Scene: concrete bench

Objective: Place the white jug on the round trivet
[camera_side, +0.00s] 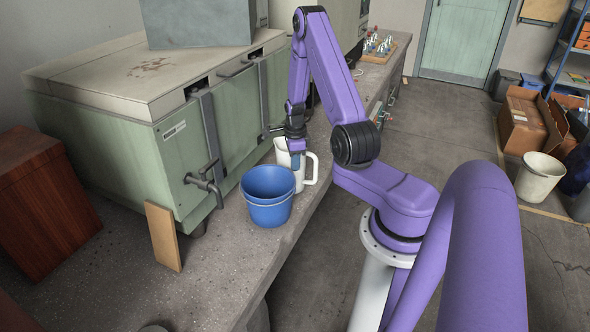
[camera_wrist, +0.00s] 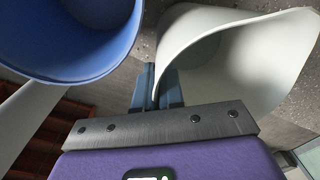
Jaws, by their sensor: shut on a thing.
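The white jug (camera_side: 301,180) is upright by the bench's front edge, just behind the blue bucket, with its handle toward the right. My gripper (camera_side: 295,160) comes down from above and is shut on the jug's wall at the rim. In the wrist view the fingers (camera_wrist: 168,90) pinch the near left edge of the jug (camera_wrist: 225,55), whose open mouth shows. The bucket hides part of the jug's base, so I cannot tell whether it touches the bench. I cannot make out the round trivet in either view.
The blue bucket (camera_side: 267,213) stands close beside the jug; it also fills the upper left of the wrist view (camera_wrist: 60,45). A green metal chest (camera_side: 180,150) lines the back. A tan board (camera_side: 163,237) leans there. The bench front left (camera_side: 190,295) is mostly clear.

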